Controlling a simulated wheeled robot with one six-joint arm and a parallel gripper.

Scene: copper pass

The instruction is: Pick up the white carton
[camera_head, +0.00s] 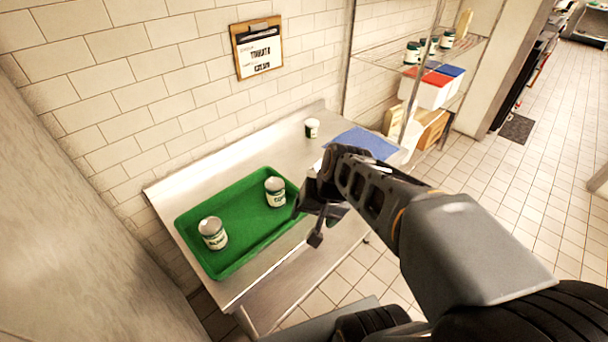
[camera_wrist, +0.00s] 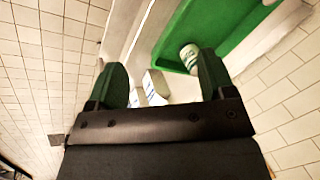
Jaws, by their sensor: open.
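In the wrist view, a white carton (camera_wrist: 155,88) with bluish print stands on the steel counter, between my fingers in the picture and beyond their tips. A second white box-like shape (camera_wrist: 136,97) is close to its left, partly behind the left finger; I cannot tell whether it is a separate carton. My gripper (camera_wrist: 162,72) is open, with nothing held between its fingers. In the head view, my gripper (camera_head: 307,222) hangs over the counter just right of the green tray, and I cannot make out the carton there.
The green tray (camera_head: 238,254) holds two labelled cans, one left (camera_head: 213,234) and one right (camera_head: 275,192). Another small can (camera_head: 312,128) stands at the counter's back. A blue flat item (camera_head: 362,142) lies behind my arm. A wire shelf (camera_head: 462,52) with bins is at right.

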